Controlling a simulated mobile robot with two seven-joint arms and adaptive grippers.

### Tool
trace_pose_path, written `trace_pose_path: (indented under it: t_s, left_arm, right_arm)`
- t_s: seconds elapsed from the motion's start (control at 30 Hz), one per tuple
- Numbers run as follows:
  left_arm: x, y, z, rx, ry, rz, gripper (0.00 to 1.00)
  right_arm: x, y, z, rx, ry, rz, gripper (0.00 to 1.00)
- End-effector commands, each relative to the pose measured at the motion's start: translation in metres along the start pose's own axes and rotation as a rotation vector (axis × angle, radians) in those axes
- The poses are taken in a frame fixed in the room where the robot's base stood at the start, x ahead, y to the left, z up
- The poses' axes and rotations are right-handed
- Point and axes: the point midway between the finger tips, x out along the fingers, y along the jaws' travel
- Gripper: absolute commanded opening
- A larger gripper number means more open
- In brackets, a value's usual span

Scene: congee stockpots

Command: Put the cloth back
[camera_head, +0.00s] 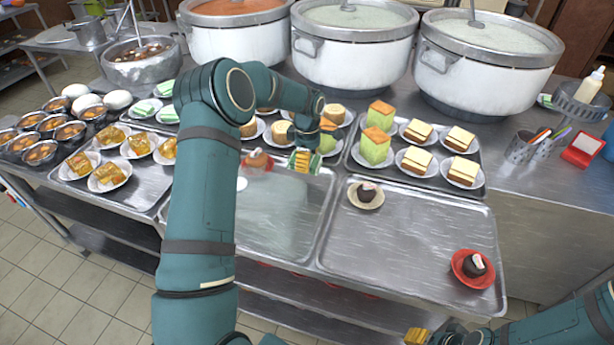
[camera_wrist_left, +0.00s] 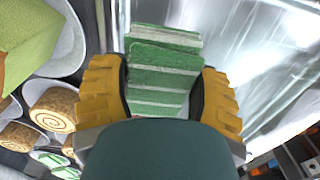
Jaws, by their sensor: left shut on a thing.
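My left gripper (camera_head: 303,162) is shut on a green cloth with white stripes. In the left wrist view the folded cloth (camera_wrist_left: 160,82) sits between the yellow fingers of that gripper (camera_wrist_left: 160,100). In the head view the gripper is over the back part of the middle metal tray (camera_head: 285,225), near its far edge. My own left arm hides part of the area left of it.
Large white stockpots (camera_head: 355,60) stand along the back. Trays of plated cakes (camera_head: 377,147) and rolls sit in front of them. The right tray (camera_head: 410,225) holds two small dark cakes and is otherwise bare. Bowls (camera_head: 40,152) crowd the left.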

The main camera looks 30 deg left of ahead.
Motion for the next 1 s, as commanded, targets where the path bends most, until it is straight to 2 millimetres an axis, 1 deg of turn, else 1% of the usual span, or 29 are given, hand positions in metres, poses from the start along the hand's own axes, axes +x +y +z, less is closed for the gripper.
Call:
trace_pose_path:
  t_s: [0.03, 0.1, 0.27, 0.43, 0.5, 0.73, 0.87, 0.9, 0.93, 1.0]
  left_arm:
    - [0.012, -0.001, 0.000, 0.000, -0.001, -0.003, 0.31]
    - [0.020, 0.000, 0.000, 0.001, -0.001, -0.001, 0.31]
    - [0.034, 0.000, 0.000, 0.002, 0.000, -0.001, 0.31]
    - [0.057, 0.000, 0.000, 0.002, 0.000, -0.001, 0.31]
    - [0.061, 0.000, 0.000, 0.001, -0.001, 0.000, 0.31]
    - [0.060, 0.000, 0.000, 0.002, 0.000, 0.002, 0.31]
    - [0.064, 0.000, 0.001, 0.003, 0.000, 0.002, 0.31]
    - [0.064, 0.000, 0.001, 0.003, 0.000, 0.002, 0.74]
    - [0.064, 0.000, 0.001, 0.003, 0.000, 0.001, 0.80]
    - [0.063, 0.000, 0.001, 0.003, 0.000, 0.002, 0.80]
  right_arm:
    - [0.002, 0.001, 0.001, 0.000, -0.001, 0.000, 0.47]
    - [0.003, 0.001, 0.001, -0.001, -0.003, 0.000, 0.47]
    - [0.004, 0.002, 0.002, -0.001, -0.004, 0.000, 0.47]
    - [0.007, 0.003, 0.003, -0.002, -0.007, -0.001, 0.47]
    - [0.007, 0.003, 0.003, -0.002, -0.008, -0.001, 0.47]
    - [0.007, 0.003, 0.003, -0.002, -0.008, -0.001, 0.47]
    - [0.011, 0.004, 0.004, -0.002, -0.007, -0.001, 0.47]
    - [0.010, 0.004, 0.003, -0.002, -0.007, -0.001, 0.47]
    - [0.010, 0.004, 0.003, -0.002, -0.007, -0.001, 0.47]
    - [0.010, 0.004, 0.003, -0.002, -0.007, -0.001, 0.47]
